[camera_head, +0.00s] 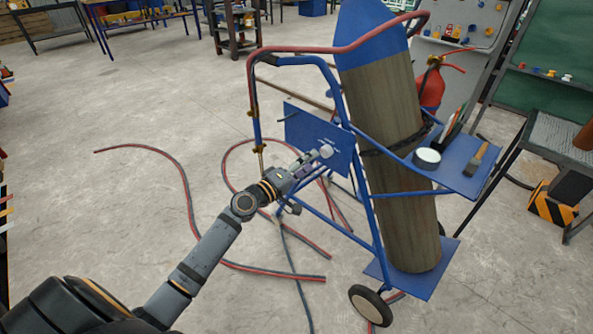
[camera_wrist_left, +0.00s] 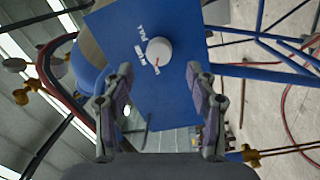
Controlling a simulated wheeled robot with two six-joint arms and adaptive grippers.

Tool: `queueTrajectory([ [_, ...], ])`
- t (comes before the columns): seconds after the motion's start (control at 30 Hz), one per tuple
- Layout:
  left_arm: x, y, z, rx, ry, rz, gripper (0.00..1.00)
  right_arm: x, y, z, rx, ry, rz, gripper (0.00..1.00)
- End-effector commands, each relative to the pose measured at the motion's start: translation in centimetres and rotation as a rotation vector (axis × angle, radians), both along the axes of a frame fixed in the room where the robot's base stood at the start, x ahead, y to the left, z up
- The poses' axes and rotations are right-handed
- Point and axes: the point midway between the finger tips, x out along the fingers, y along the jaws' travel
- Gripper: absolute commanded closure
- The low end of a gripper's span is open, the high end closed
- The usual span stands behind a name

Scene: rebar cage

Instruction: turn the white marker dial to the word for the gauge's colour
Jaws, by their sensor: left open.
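The white marker dial (camera_head: 326,151) sits on a blue panel (camera_head: 300,130) fixed to the blue cylinder trolley. In the left wrist view the dial (camera_wrist_left: 159,51) is a white round knob with a small red mark at its lower edge. Small white words are printed around it on the panel (camera_wrist_left: 112,40), too blurred to read surely. My left gripper (camera_head: 311,161) is open and faces the dial. In the left wrist view its fingers (camera_wrist_left: 155,88) stand apart, one either side below the dial, with nothing between them. The gauge's colour cannot be made out. My right gripper is not in view.
A tall gas cylinder (camera_head: 392,140) with a blue top stands on the trolley. A blue shelf (camera_head: 460,174) holds a tape roll (camera_head: 427,158) and a brush (camera_head: 477,154). A red extinguisher (camera_head: 432,88) stands behind. Red and dark hoses (camera_head: 185,185) lie on the floor.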

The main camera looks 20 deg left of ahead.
Motion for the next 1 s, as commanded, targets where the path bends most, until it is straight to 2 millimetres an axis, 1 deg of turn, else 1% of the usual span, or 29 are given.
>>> queueTrajectory([
  [0.03, -1.5, 0.6, -0.3, 0.010, 0.005, -0.002, 0.43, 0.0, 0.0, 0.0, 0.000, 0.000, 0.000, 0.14],
  [0.1, -3.0, 1.2, -0.3, 0.007, 0.003, -0.003, 0.43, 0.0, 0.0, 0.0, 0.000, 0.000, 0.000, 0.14],
  [0.17, -4.1, 1.6, -0.4, 0.007, 0.005, -0.003, 0.43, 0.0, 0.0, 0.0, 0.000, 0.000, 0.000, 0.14],
  [0.3, -5.1, 2.0, -0.2, 0.003, -0.004, -0.002, 0.43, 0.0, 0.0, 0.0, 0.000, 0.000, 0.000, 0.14],
  [0.6, -6.1, 2.5, -0.3, 0.002, 0.001, 0.003, 0.43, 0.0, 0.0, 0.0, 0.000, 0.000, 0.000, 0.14],
  [1.0, -6.1, 2.5, -0.4, 0.001, 0.001, 0.004, 0.43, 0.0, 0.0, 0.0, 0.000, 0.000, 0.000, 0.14],
])
